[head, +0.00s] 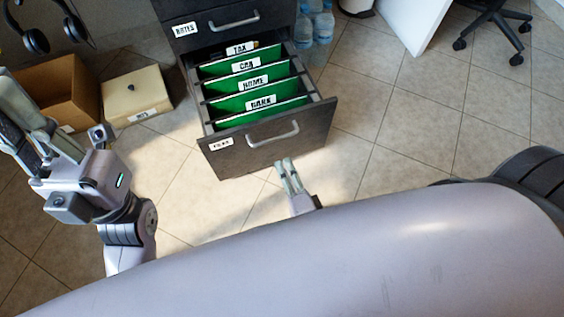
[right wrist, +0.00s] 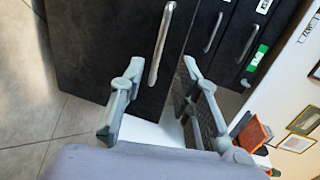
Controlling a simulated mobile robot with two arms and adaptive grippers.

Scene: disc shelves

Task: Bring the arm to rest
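My right gripper (head: 285,163) is just in front of the open drawer (head: 222,159) of a dark cabinet, below its handle (head: 273,134) in the head view. In the right wrist view its two fingers (right wrist: 163,88) stand apart with nothing between them. The drawer handle (right wrist: 161,45) shows beyond the fingertips, apart from them. My left gripper (head: 22,112) is raised at the left edge of the head view, clear of the cabinet. Its fingers overlap, so its opening is unclear.
The drawer holds green hanging folders (head: 250,86) with white labels. A closed upper drawer (head: 232,22) is above. At left are an open cardboard box (head: 62,88), a closed box (head: 138,97) and headphones (head: 36,40). Water bottles (head: 314,25) stand behind.

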